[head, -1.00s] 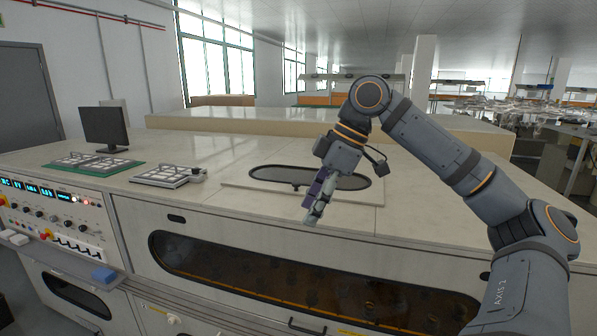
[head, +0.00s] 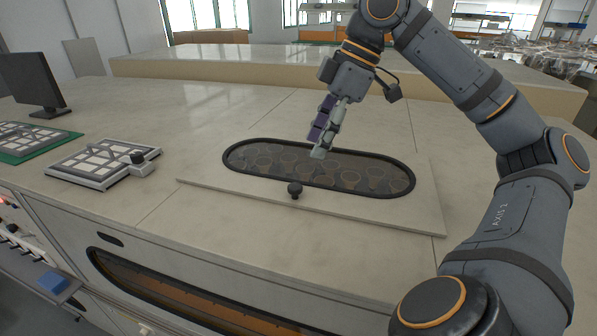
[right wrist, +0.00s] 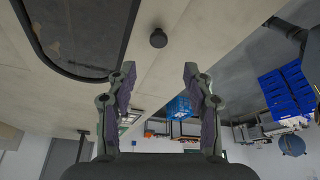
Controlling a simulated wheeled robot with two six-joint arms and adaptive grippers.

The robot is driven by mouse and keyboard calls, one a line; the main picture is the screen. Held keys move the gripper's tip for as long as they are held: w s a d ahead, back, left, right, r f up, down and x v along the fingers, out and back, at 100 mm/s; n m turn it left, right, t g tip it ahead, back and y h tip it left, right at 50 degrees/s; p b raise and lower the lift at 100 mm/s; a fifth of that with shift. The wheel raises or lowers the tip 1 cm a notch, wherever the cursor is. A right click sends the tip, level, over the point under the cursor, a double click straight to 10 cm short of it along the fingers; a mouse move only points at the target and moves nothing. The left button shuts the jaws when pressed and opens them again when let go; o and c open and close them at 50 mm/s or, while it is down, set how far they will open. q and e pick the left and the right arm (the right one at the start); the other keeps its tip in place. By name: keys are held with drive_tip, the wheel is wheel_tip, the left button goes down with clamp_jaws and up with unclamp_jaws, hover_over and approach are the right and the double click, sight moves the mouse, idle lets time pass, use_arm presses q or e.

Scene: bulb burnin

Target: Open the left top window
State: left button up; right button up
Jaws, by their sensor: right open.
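The top window is a pale flat panel (head: 425,205) on the machine's top, with a dark-rimmed oval pane (head: 385,165). Bulb-like round shapes show dimly through the pane. A small black knob (head: 295,189) stands on the panel near the pane's front rim. My right gripper (head: 320,142) is open and empty, appearing over the pane, behind and right of the knob in the head view. In the right wrist view the knob (right wrist: 158,38) lies beyond and between the parted fingertips (right wrist: 160,70), apart from them. My left gripper is not in view.
A tray with a black knob (head: 92,165), a green board (head: 30,143) and a monitor (head: 33,82) stand left on the counter. A long raised ledge (head: 220,62) runs behind. The counter around the panel is clear. Blue crates (right wrist: 285,90) show in the wrist view.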

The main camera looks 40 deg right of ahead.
drive_tip(key=b, duration=0.3)
hover_over(295, 186)
drive_tip(key=s+d, duration=0.2)
wheel_tip(295, 186, down, 6)
drive_tip(key=shift+w+r, duration=0.15)
drive_tip(key=b+x, duration=0.1)
drive_tip(key=x, duration=0.2)
drive_tip(key=shift+w+a+f, duration=0.15)
drive_tip(key=shift+w+f, duration=0.1)
drive_tip(key=shift+a+f, duration=0.1)
drive_tip(key=shift+f, duration=0.05)
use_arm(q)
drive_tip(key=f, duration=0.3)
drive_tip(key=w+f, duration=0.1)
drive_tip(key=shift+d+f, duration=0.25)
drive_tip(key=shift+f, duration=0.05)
use_arm(e)
clamp_jaws()
